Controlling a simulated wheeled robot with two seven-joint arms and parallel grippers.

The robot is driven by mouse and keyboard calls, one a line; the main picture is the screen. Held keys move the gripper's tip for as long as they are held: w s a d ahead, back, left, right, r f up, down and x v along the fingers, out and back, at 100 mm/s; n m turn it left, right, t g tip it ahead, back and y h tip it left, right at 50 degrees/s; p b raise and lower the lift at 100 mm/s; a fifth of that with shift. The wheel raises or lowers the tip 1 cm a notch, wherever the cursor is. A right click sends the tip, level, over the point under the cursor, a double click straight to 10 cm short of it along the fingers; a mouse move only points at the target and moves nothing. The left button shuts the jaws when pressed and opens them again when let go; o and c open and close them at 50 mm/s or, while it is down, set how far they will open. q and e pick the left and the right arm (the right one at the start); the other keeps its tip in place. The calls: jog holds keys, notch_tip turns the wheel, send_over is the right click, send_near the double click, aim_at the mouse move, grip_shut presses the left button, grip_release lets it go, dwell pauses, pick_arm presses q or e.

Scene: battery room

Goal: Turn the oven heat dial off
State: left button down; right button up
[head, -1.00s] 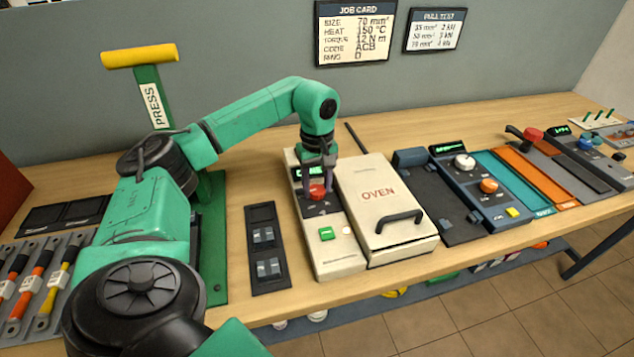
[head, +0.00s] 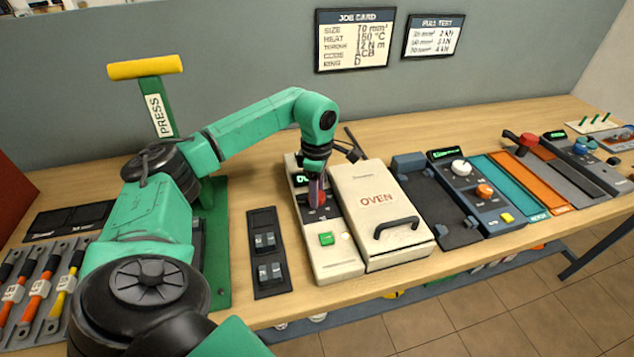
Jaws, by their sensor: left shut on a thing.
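The oven (head: 375,226) is a cream box with a shut lid marked OVEN and a dark handle. Its control panel (head: 331,262) is on its left side, with a small green display (head: 302,181), a red dial (head: 320,201) and a green button (head: 326,239). My left gripper (head: 316,196) points down over the panel and is shut on the red dial, partly hiding it. The dial's pointer and the display's digits are too small to read. My right gripper is not in view.
The tall green press (head: 160,110) with a yellow handle stands behind my left arm. A black rack (head: 268,266) lies left of the oven panel. A dark blue device (head: 473,192) with knobs stands to the right. Job card (head: 354,40) hangs on the wall.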

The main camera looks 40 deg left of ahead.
pick_arm(q)
jog(key=n, duration=0.3)
jog(key=shift+r+n+p, duration=0.15)
jog(key=shift+n+p, duration=0.15)
jog(key=shift+n, duration=0.1)
jog(key=n, duration=0.3)
jog(key=shift+n, duration=0.3)
jog(key=n+p, duration=0.1)
jog(key=n, duration=0.9)
jog(key=shift+w+a+p, duration=0.1)
jog(key=shift+p, duration=0.25)
jog(key=n, duration=0.3)
jog(key=shift+n, duration=0.3)
jog(key=n+p, duration=0.1)
jog(key=n, duration=0.4)
jog(key=shift+n, duration=0.4)
jog(key=shift+c, duration=1.5)
grip_release()
